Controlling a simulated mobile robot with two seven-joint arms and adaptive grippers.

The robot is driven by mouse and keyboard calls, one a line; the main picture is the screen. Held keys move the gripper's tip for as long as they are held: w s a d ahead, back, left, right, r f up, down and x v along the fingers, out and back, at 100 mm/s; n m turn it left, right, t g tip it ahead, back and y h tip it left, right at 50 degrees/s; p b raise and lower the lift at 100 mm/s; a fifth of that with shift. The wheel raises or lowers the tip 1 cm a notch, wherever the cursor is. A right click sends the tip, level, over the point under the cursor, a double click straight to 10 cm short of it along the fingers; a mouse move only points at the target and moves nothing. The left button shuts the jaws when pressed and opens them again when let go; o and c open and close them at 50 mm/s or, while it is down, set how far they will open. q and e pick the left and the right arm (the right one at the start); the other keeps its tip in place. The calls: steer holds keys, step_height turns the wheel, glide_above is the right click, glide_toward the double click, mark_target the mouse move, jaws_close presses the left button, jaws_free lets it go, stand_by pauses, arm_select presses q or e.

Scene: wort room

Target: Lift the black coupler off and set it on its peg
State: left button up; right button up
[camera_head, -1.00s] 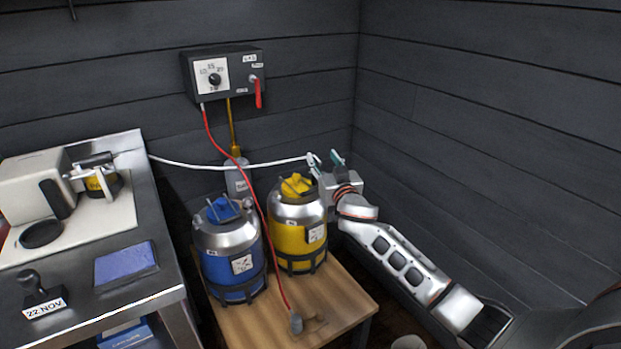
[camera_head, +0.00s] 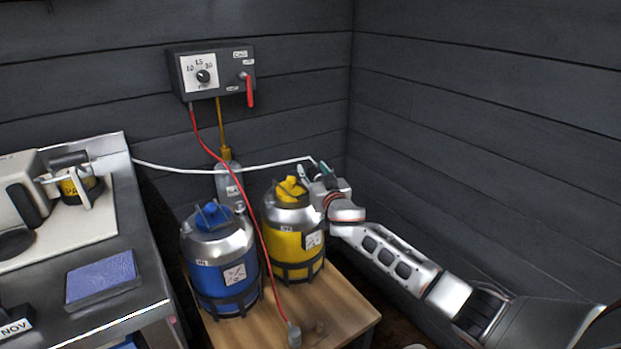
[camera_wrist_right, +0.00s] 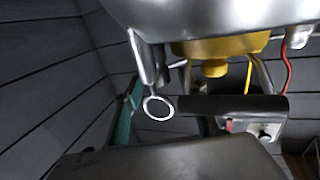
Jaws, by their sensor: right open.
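I cannot make out a black coupler for certain. A small dark spot shows between the fingers of my right gripper (camera_head: 315,171), at the end of a white hose (camera_head: 235,168), too small to name. My right gripper is open beside the top of the yellow keg (camera_head: 293,245). In the right wrist view its teal fingers stand apart around a metal ring (camera_wrist_right: 158,107) that hangs by the keg's silver top (camera_wrist_right: 190,18). A grey fitting (camera_head: 294,334) at the red hose's end stands on the wooden table, with a small peg-like piece (camera_head: 320,326) beside it. My left gripper is not in view.
A blue keg (camera_head: 222,275) stands left of the yellow one on the wooden table (camera_head: 345,305). A red hose (camera_head: 262,230) hangs in front from the wall box (camera_head: 236,72). A counter (camera_head: 135,265) with a jug is at left. Walls close the corner behind my right gripper.

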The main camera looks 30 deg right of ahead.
steer(key=shift+w+d+r, duration=0.1)
steer(key=shift+w+d, duration=0.05)
steer(key=shift+w, duration=0.45)
jaws_close()
